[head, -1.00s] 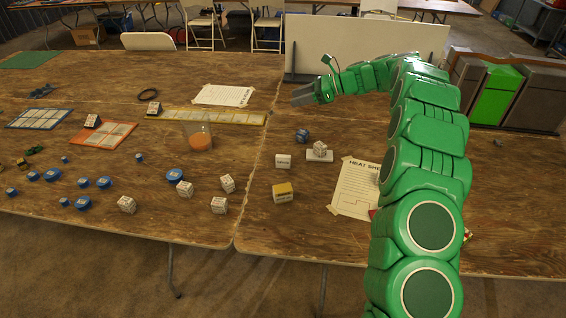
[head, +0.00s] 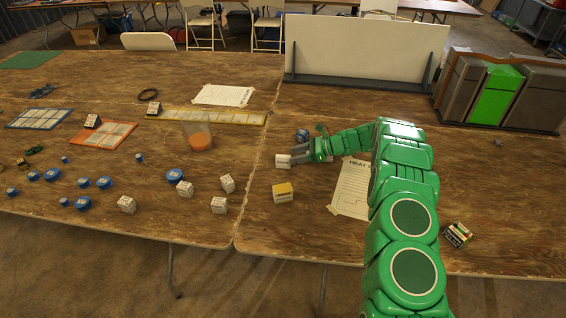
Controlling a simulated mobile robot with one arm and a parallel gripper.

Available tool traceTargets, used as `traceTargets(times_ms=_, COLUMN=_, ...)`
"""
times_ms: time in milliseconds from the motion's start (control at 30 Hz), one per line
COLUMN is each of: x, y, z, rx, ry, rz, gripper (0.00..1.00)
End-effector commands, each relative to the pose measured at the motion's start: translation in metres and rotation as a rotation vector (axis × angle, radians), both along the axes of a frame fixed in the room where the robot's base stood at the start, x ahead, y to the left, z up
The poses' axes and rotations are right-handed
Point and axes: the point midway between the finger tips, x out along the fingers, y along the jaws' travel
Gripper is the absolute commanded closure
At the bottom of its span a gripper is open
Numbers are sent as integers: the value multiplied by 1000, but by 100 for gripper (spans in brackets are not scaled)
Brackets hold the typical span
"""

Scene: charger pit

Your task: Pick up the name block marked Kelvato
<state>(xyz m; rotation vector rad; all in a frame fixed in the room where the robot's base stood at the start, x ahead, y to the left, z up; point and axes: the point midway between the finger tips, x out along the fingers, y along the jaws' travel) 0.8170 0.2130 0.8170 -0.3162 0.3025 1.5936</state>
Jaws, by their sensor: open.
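Several small name blocks stand on the tables, and their print is too small to read, so I cannot tell which is marked Kelvato. My gripper (head: 291,155) is open, low over the right table. A white block (head: 282,161) is right at its fingertips; I cannot tell whether it is between them or touching. A yellow-topped block (head: 283,193) stands nearer the front. More white blocks stand on the left table: one (head: 227,183), another (head: 218,205), and one (head: 127,205) further left. Another white block (head: 184,189) is by a blue disc.
A dark blue round object (head: 302,135) lies just behind my gripper. The heat sheet (head: 350,190) lies under my arm. A small dark box (head: 457,234) is at right.

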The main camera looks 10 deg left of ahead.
Motion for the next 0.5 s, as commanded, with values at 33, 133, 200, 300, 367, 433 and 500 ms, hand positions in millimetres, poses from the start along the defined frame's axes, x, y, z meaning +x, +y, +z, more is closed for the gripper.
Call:
traceTargets(times_ms=33, x=0, y=2, z=-2, rx=0, ry=0, rz=1, gripper=49)
traceTargets(times_ms=133, x=0, y=8, z=-5, rx=0, ry=1, rz=2, gripper=49)
traceTargets(times_ms=200, x=-1, y=14, z=-8, rx=-1, ry=1, rz=3, gripper=49)
traceTargets(times_ms=300, x=-1, y=22, z=-11, rx=-1, ry=1, rz=2, gripper=49)
traceTargets(times_ms=367, x=-1, y=25, z=-12, rx=-1, ry=0, rz=1, gripper=49)
traceTargets(times_ms=433, x=0, y=28, z=-14, rx=-1, ry=0, rz=1, gripper=49)
traceTargets(times_ms=500, x=0, y=33, z=-16, rx=-2, ry=0, rz=1, gripper=49)
